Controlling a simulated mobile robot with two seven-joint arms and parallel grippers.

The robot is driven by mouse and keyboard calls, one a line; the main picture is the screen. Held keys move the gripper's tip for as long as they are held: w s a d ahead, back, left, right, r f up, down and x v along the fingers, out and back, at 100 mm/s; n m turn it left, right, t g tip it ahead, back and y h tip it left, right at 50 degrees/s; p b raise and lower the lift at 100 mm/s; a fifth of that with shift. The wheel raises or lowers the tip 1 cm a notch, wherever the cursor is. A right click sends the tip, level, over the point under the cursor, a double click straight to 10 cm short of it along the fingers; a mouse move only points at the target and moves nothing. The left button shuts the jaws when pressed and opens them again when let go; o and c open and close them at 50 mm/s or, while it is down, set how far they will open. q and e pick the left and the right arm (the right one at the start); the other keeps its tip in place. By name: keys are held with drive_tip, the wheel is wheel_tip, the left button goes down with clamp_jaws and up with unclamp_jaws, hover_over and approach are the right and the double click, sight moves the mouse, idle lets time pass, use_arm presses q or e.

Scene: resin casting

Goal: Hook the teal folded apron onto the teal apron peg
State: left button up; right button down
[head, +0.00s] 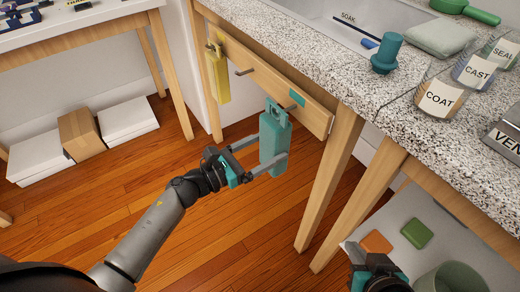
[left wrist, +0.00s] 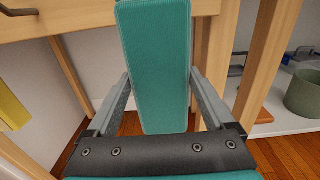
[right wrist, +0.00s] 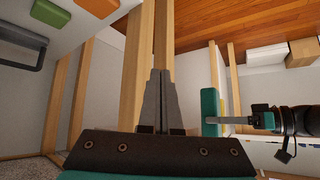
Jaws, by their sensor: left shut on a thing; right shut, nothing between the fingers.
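The teal folded apron (head: 273,145) hangs upright in my left gripper (head: 268,156), whose two fingers press on its sides. It also fills the middle of the left wrist view (left wrist: 155,60). A teal loop (head: 275,107) sticks up from its top. The loop is close to the peg beside the teal patch (head: 297,97) on the wooden rail; I cannot tell whether the loop is around the peg. My right gripper (right wrist: 162,75) is shut and empty, at the bottom right of the head view.
A yellow apron (head: 220,75) hangs at the rail's left end. A bare peg (head: 244,71) sits mid-rail. The granite counter (head: 340,80) overhangs the rail, and table legs (head: 330,180) stand to the right. The floor below the apron is clear.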

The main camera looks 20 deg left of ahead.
use_arm(q)
drive_tip(key=shift+x, duration=0.85)
drive_tip(key=shift+w+d+f+b, duration=0.3)
drive_tip(key=shift+w+f+b, duration=0.05)
drive_tip(key=shift+b, duration=0.15)
drive_tip(key=shift+w+d+f, duration=0.1)
drive_tip(key=shift+f, duration=0.05)
use_arm(e)
drive_tip(key=shift+w+a+r+t+y, duration=0.1)
drive_tip(key=shift+w+a+t+y, duration=0.2)
drive_tip(key=shift+a+t, duration=0.2)
drive_tip(key=shift+w+a+r+t+y, duration=0.1)
drive_tip(key=shift+w+a+t+y, duration=0.05)
drive_tip(key=shift+a+t+y, duration=0.3)
drive_tip(key=shift+w+a+r+t+y, duration=0.15)
drive_tip(key=shift+w+a+t, duration=0.15)
drive_tip(key=shift+a, duration=0.25)
use_arm(q)
drive_tip(key=o, duration=1.2)
drive_tip(key=shift+o, duration=0.2)
drive_tip(key=p+v, duration=0.2)
drive_tip(key=v, duration=1.3)
use_arm(e)
drive_tip(key=s+d+g+h, duration=0.2)
drive_tip(key=s+d+g, duration=0.1)
drive_tip(key=d+g, duration=0.1)
drive_tip(key=shift+s+d+f+h, duration=0.2)
drive_tip(key=shift+d+h, duration=0.2)
drive_tip(key=shift+d, duration=0.35)
